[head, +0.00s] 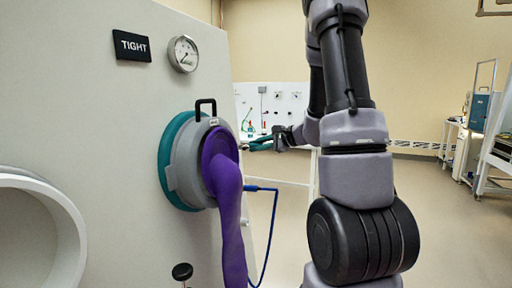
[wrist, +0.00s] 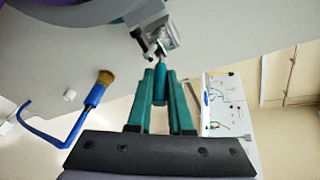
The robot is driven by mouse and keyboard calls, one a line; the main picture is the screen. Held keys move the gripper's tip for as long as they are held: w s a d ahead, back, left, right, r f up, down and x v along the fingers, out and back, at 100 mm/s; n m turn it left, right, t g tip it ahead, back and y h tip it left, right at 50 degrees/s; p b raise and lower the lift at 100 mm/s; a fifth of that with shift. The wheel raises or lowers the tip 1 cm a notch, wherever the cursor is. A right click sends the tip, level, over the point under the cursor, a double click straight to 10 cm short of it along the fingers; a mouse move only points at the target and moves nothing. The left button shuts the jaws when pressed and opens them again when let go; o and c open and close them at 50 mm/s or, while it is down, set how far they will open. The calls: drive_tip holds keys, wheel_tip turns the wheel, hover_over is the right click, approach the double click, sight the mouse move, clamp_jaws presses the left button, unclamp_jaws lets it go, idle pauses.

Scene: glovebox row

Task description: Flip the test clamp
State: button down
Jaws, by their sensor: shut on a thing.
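The test clamp (wrist: 158,38) is a small metal toggle fitting at the top centre of the wrist view, beside the rim of a grey and purple round part. A short blue-teal lever (wrist: 159,84) points from it towards my gripper. My gripper (wrist: 160,76) has teal fingers, and their tips are closed around this lever. In the head view my gripper (head: 254,146) reaches left to the right side of the grey glove port (head: 187,160). The clamp is hidden in that view, behind the port and purple glove.
A purple glove (head: 228,210) hangs from the port. A blue-handled brush (wrist: 97,93) is near the clamp. Open floor lies to the right.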

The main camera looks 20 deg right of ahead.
idle(0.3)
drive_tip(key=c, duration=0.8)
unclamp_jaws()
drive_tip(key=v, duration=1.1)
